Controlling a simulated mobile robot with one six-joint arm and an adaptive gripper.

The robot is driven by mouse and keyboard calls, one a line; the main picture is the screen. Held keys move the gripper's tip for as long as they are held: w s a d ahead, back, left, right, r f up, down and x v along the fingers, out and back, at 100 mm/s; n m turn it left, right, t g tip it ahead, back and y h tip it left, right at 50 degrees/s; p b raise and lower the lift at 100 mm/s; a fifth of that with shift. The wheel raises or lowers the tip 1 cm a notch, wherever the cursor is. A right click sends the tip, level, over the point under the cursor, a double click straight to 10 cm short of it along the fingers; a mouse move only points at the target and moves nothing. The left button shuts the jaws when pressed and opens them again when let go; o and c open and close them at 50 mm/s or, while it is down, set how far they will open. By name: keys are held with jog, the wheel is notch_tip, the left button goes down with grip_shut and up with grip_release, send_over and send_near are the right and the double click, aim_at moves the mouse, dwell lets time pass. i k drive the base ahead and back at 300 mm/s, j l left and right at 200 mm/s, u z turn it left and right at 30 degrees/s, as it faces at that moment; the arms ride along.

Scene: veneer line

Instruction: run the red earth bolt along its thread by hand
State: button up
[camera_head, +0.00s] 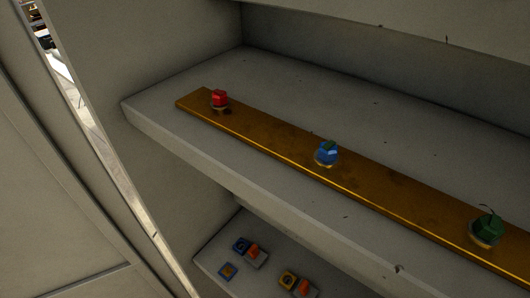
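The red earth bolt (219,98) stands upright near the left end of a long brass-coloured bar (260,137). Its red head sits above a small collar at the bar's surface. How far it is threaded in cannot be told. The bar lies on a grey shelf (160,108) inside an open cabinet. My gripper is not in view.
A blue bolt (326,153) stands mid-bar and a green one (487,226) stands toward the right end. Small blue, orange and yellow parts (288,280) sit on a lower ledge. A side wall (150,50) closes the shelf's left; the shelf behind the bar is clear.

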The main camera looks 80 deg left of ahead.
aim_at(220, 102)
jog(key=u, duration=2.55)
